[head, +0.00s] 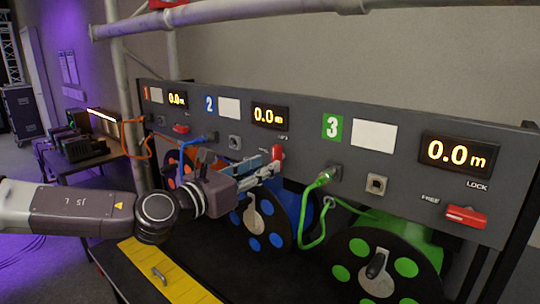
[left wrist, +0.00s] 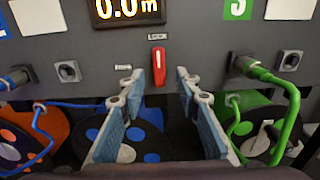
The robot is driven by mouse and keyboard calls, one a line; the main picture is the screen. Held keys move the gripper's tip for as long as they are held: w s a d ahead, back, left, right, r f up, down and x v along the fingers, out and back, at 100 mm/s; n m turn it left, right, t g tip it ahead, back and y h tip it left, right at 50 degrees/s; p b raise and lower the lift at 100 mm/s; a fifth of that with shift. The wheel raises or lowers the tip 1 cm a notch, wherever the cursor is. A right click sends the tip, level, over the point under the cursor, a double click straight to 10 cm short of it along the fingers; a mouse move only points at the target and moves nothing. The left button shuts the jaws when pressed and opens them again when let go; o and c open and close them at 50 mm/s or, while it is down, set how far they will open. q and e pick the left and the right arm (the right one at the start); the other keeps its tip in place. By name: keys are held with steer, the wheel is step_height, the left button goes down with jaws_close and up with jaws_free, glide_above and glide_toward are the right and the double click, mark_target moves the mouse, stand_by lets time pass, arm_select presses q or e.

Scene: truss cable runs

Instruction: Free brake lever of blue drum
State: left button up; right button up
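The blue drum (head: 262,222) is under the panel at station 2. Its face also shows in the left wrist view (left wrist: 150,139), partly hidden by my fingers. Its red brake lever (head: 277,153) stands upright on the panel. In the left wrist view the lever (left wrist: 159,60) is just below the upper label, with another small label to its left. My left gripper (head: 268,168) is open and empty in front of the panel. My right gripper is not in view.
The panel (head: 300,128) carries displays reading 0.0 m and cable sockets. The green drum (head: 385,262) is to the right; its red lever (head: 465,216) lies sideways. Station 1's lever (head: 181,128) also lies sideways. A blue cable (left wrist: 75,105) and green cable (head: 312,215) hang nearby.

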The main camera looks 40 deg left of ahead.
mark_target(273, 160)
arm_select(q)
steer(key=shift+w+r+p, duration=0.1)
steer(key=shift+w+p, duration=0.9)
steer(key=shift+w, duration=0.7)
jaws_close()
